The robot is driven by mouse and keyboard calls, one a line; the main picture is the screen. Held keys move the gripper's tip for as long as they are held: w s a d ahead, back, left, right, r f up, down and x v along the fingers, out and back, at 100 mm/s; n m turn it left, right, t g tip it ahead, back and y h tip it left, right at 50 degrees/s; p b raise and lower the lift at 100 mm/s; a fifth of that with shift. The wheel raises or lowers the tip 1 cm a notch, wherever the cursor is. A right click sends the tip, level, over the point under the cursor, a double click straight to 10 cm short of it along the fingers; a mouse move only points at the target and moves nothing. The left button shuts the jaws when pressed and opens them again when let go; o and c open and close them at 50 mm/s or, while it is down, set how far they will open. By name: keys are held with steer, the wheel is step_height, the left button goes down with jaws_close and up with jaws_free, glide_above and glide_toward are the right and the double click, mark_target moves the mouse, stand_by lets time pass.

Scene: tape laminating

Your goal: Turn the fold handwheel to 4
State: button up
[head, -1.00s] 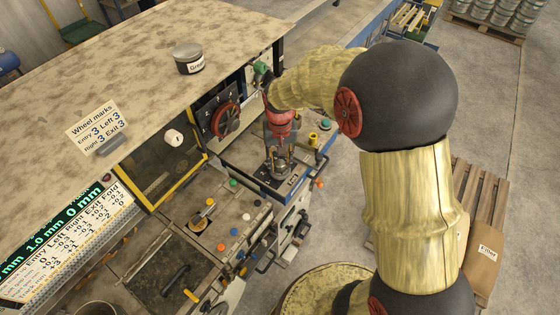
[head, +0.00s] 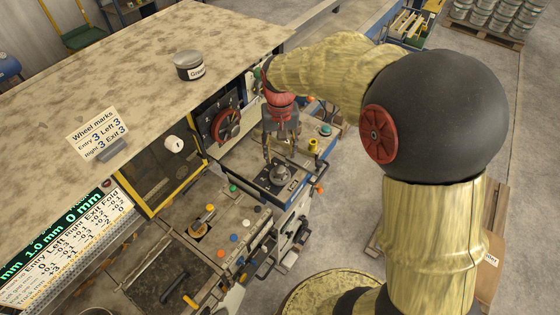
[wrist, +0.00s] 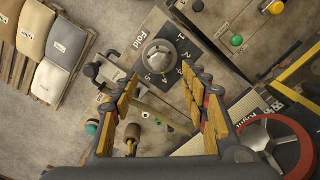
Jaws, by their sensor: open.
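The fold handwheel is a round grey metal knob (wrist: 159,57) on a dark plate (wrist: 190,35) marked "Fold", with a white number scale beside it. It also shows in the head view (head: 283,174) on top of the machine. Its pointer setting is too small to read surely. My gripper (wrist: 158,100) is open and empty, its yellow-padded fingers spread apart, with the knob ahead of and between them in the wrist view. In the head view my gripper (head: 281,153) is above and slightly left of the knob, apparently clear of it.
A red handwheel (head: 226,126) stands on a dark panel left of my gripper; its rim (wrist: 300,140) is close to the right finger. A sign (head: 98,132) gives wheel marks of 3. A black tin (head: 188,65) stands on the cover.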

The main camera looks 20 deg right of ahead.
steer(key=shift+r, duration=1.85)
steer(key=s+f+n+t+b, duration=0.1)
steer(key=s+f+t+b, duration=0.1)
steer(key=s+b, duration=0.7)
steer(key=s+f+n+t+b, duration=0.1)
steer(key=s+f+t+b, duration=0.2)
steer(key=s+f+b, duration=0.2)
steer(key=s+b, duration=0.3)
steer(key=s, duration=0.4)
steer(key=shift+s+n+t+b, duration=0.3)
steer(key=shift+s+b, duration=0.05)
steer(key=shift+f, duration=0.15)
